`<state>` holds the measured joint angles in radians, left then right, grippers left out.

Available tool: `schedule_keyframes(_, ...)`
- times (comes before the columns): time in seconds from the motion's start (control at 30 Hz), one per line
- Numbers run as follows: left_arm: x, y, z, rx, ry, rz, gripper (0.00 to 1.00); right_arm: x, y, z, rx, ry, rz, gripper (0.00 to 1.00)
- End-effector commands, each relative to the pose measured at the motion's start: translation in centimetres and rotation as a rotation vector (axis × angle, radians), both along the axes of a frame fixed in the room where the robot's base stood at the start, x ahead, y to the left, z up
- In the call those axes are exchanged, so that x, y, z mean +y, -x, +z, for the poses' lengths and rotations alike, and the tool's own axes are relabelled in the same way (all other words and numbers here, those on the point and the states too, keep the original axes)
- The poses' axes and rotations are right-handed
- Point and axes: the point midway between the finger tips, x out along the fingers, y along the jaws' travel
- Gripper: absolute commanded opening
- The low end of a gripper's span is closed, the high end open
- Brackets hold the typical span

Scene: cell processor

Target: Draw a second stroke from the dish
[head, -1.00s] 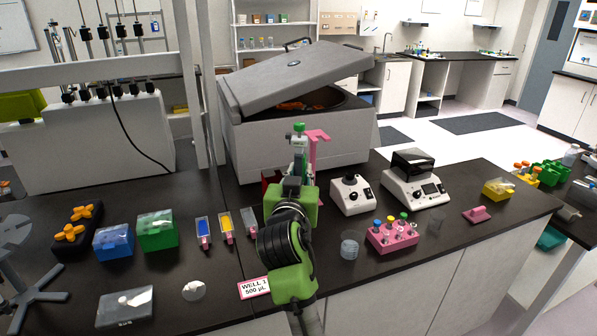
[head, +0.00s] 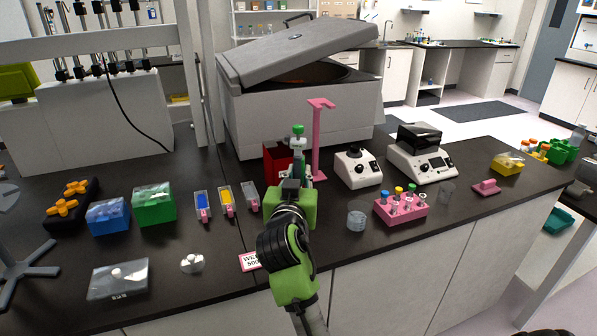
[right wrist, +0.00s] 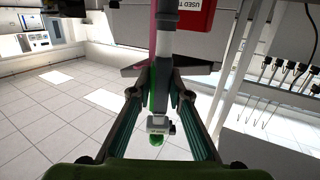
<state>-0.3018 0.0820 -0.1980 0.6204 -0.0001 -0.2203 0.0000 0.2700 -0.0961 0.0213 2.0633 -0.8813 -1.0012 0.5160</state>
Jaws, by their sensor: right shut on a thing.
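My right gripper (head: 297,182) is shut on a grey and white pipette (head: 298,158) with a green top, held roughly upright above the bench. In the right wrist view my right gripper (right wrist: 163,78) has its fingers on both sides of the pipette (right wrist: 163,98). The pipette's tip end is not clear. A small round whitish dish (head: 192,263) lies on the dark bench, left of my right arm and well apart from the pipette. Whether it holds liquid is too small to tell. My left gripper is not in view.
A pink stand (head: 317,150) and a red used-tips box (head: 272,165) stand close to the pipette. A large centrifuge (head: 300,115) is behind. A clear cup (head: 357,216) and a pink tube rack (head: 402,211) are right. Coloured boxes and a clear case (head: 118,280) are left.

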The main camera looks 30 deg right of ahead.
Motion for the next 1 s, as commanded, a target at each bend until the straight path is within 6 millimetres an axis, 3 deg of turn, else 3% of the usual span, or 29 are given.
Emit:
schedule_keyframes(0.1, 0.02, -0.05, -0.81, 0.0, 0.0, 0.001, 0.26, 0.03, -0.01, -0.87, -0.002, 0.001, 0.001, 0.11)
schedule_keyframes(0.97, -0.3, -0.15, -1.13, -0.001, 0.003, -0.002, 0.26, 0.03, -0.02, -1.29, -0.001, 0.0, 0.001, 0.12)
schedule_keyframes(1.0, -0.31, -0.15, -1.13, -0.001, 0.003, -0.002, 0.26, 0.03, -0.02, -1.29, -0.001, 0.0, 0.001, 0.07)
